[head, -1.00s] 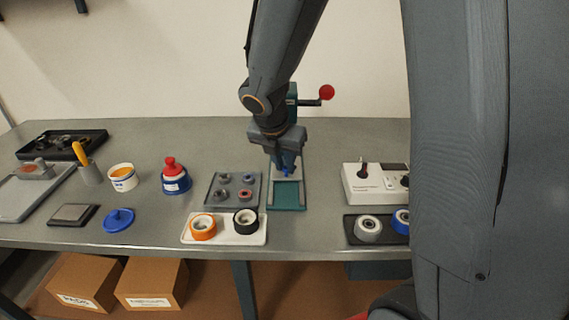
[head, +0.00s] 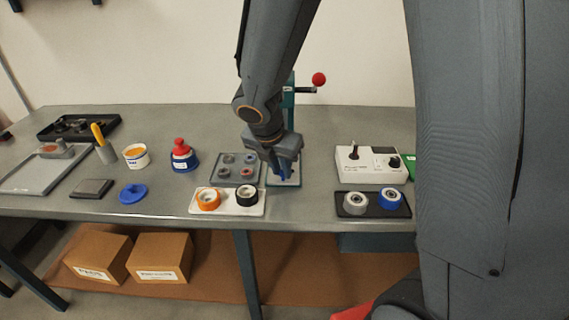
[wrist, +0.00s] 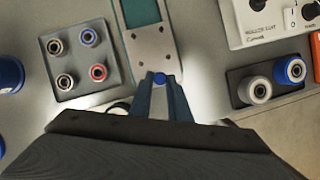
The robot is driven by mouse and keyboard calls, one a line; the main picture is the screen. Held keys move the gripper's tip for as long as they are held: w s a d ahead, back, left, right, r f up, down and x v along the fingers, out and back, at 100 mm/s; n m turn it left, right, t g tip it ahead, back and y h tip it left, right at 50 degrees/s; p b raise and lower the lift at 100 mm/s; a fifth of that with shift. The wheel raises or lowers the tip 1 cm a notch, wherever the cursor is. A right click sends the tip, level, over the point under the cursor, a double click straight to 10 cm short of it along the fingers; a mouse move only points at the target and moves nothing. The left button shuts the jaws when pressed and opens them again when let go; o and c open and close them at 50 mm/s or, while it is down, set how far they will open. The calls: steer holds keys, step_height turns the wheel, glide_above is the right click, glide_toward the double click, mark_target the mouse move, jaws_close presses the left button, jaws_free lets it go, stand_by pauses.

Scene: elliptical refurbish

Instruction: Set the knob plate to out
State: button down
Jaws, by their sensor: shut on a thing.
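The knob plate (wrist: 150,47) is a pale grey plate with small dark screws, lying on a teal base (wrist: 140,12) in the wrist view. Its blue knob (wrist: 160,77) sits at the plate's near end. My gripper (head: 285,174) is over the front part of the teal base in the head view and hides most of the plate there. In the wrist view, the blue fingers are shut on the knob. Bare teal shows beyond the plate's far end.
A teal press column with a red ball handle (head: 318,79) stands behind. A grey tray with several small rings (wrist: 76,58) lies left of the plate. A white control box (head: 368,164) and a dark tray with two rollers (head: 372,212) are right. A white tray (head: 230,211) lies in front.

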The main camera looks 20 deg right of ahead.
steer(key=shift+s+f, duration=0.1)
steer(key=shift+s, duration=0.05)
steer(key=c, duration=1.6)
jaws_free()
steer(key=shift+a, duration=0.1)
steer(key=shift+c, duration=0.2)
steer(key=v, duration=0.8)
steer(key=shift+p, duration=0.35)
steer(key=s+d+f+m+y, duration=0.1)
steer(key=s+f+m, duration=0.1)
steer(key=m, duration=0.7)
steer(key=s+d+f+m+g+y, duration=0.1)
steer(key=s+d+m, duration=0.1)
steer(key=s+m, duration=0.3)
steer(key=s+d+f+m+g, duration=0.1)
steer(key=s+m, duration=0.3)
steer(key=m, duration=1)
steer(key=shift+s+d+f+y, duration=0.25)
steer(key=shift+d+f+y, duration=0.15)
steer(key=shift+d+f, duration=0.4)
